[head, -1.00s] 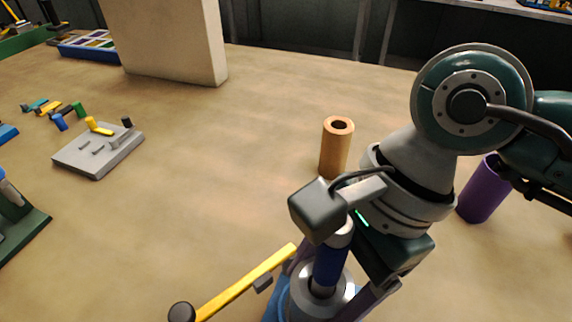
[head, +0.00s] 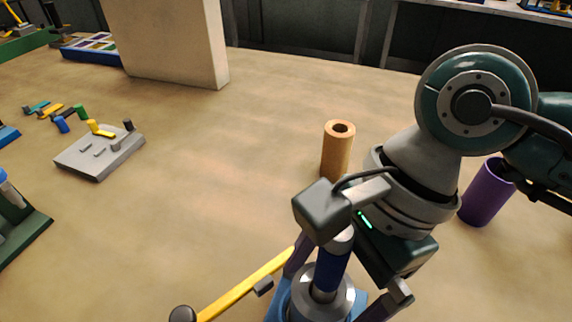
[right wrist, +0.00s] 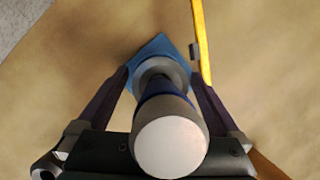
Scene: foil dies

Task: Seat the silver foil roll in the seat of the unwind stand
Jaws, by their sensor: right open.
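The silver foil roll (head: 341,240), which I take to be the upright cylinder with a pale silver top and a dark blue band, stands in the round grey seat (head: 345,298) of the unwind stand. Its lower end is inside the dark hole; how deep is hidden. The stand's blue base (head: 276,304) shows below. My right gripper (head: 330,292) is open, its fingers on both sides of the roll and apart from it. In the right wrist view the roll's round top (right wrist: 170,148) is close, between the open fingers (right wrist: 160,88). My left gripper is out of view.
A yellow bar (head: 245,282) with a black knob lies beside the stand. A copper tube (head: 337,155) and a purple tube (head: 486,192) stand behind and right. A grey plate with pegs (head: 98,158) is left; a beige pillar (head: 175,45) is behind. The middle table is clear.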

